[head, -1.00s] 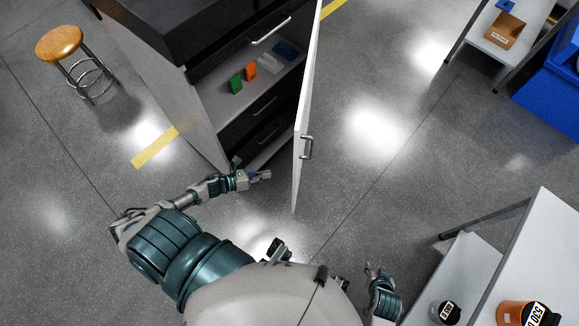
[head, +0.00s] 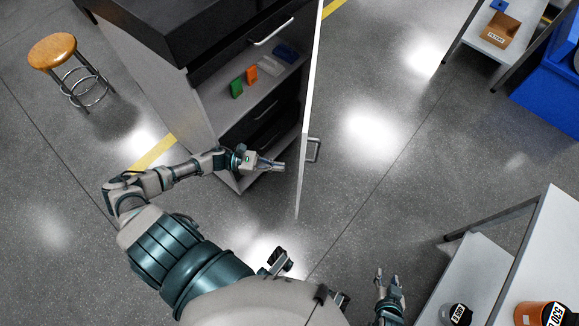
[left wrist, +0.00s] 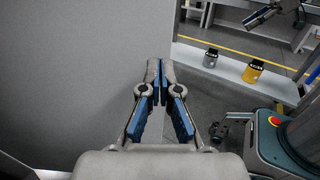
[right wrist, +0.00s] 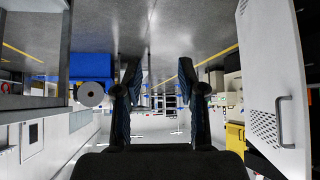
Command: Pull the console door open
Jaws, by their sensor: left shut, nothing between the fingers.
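The console (head: 205,100) is a dark-topped cabinet with light side panels. Its white door (head: 305,130) stands open, seen nearly edge-on in the head view. The door's bar handle (head: 313,150) is on the outer, right side. It also shows on the door face in the right wrist view (right wrist: 286,121). My left gripper (head: 282,165) is shut and empty, on the inner side of the door near its free edge. In the left wrist view its fingertips (left wrist: 154,66) meet beside a broad grey panel; contact cannot be told. My right gripper (right wrist: 160,85) is open and empty, low and right of the door.
A stool (head: 55,52) stands at the left. A white table (head: 545,240) with jars is at the lower right. The floor right of the door is clear.

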